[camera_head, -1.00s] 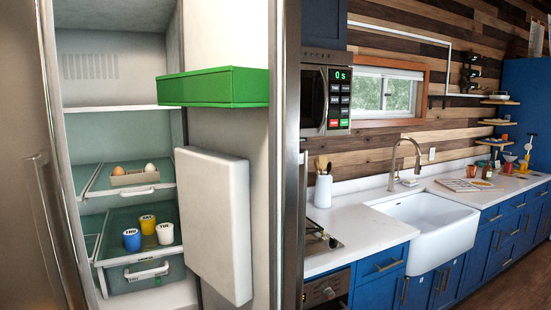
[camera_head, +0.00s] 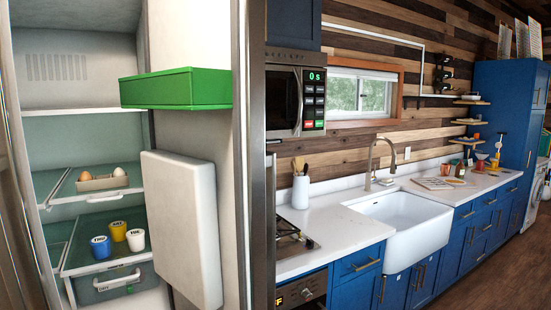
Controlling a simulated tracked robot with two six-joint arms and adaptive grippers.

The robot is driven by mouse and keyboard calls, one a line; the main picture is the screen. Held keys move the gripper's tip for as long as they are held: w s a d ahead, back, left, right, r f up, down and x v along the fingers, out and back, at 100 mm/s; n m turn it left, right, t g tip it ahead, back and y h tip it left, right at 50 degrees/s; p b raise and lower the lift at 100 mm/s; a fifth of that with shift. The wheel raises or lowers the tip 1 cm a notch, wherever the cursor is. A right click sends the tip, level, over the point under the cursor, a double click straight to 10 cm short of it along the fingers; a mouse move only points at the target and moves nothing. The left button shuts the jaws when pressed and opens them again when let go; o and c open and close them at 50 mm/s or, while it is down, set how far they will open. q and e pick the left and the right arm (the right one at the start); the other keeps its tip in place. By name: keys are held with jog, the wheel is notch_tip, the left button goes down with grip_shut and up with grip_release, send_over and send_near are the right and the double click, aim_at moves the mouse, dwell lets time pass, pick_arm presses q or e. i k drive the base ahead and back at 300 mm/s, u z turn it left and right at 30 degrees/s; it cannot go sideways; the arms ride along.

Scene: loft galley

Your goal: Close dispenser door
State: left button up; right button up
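The fridge stands open at the left of the head view. Its right door (camera_head: 192,134) is swung open, with its inner side facing me. A green bin (camera_head: 178,90) and a white raised panel (camera_head: 182,225) are on that inner side. I cannot tell whether this is the dispenser door; no dispenser outlet shows. Part of another steel door (camera_head: 12,245) shows at the far left edge. Neither of my grippers is in view.
Inside the fridge, an egg holder (camera_head: 103,182) and several small cups, including a yellow one (camera_head: 118,231), sit on glass shelves. A microwave (camera_head: 296,100), stove (camera_head: 290,240), white sink (camera_head: 405,228) and blue cabinets (camera_head: 480,225) line the right. Floor (camera_head: 510,275) shows clear at lower right.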

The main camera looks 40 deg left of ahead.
aim_at(209, 174)
jog(key=z, duration=0.5)
jog(key=i, duration=2.35)
jog(key=u, duration=1.7)
jog(key=i, duration=0.3)
jog(key=u, duration=2.75)
